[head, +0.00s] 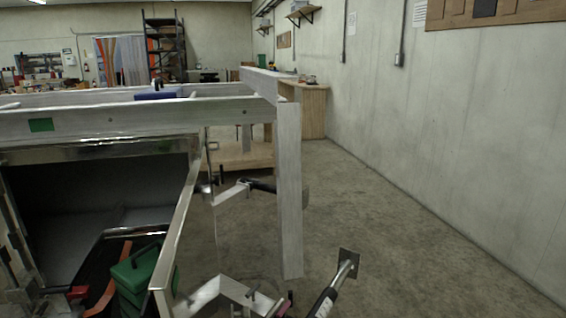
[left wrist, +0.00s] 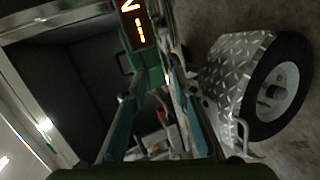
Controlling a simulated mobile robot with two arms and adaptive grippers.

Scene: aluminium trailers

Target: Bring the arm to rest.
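My left gripper (left wrist: 150,90) shows in the left wrist view as two long teal fingers standing apart. The gap between them looks empty. A green case with a small handle (left wrist: 149,66) appears just beyond the fingertips; whether it touches them is unclear. In the head view I cannot make out my left gripper. Green cases (head: 134,272) sit at the lower left inside the open dark compartment of an aluminium trailer (head: 120,120). My right gripper is in neither view.
Bright trailer beams run across the left, with a pale upright post (head: 288,190) at the corner. A metal jack with a square plate (head: 348,262) lies in front. A wheel (left wrist: 277,92) and tread-plate fender (left wrist: 228,72) are at right in the wrist view. Floor (head: 420,240) at right is clear.

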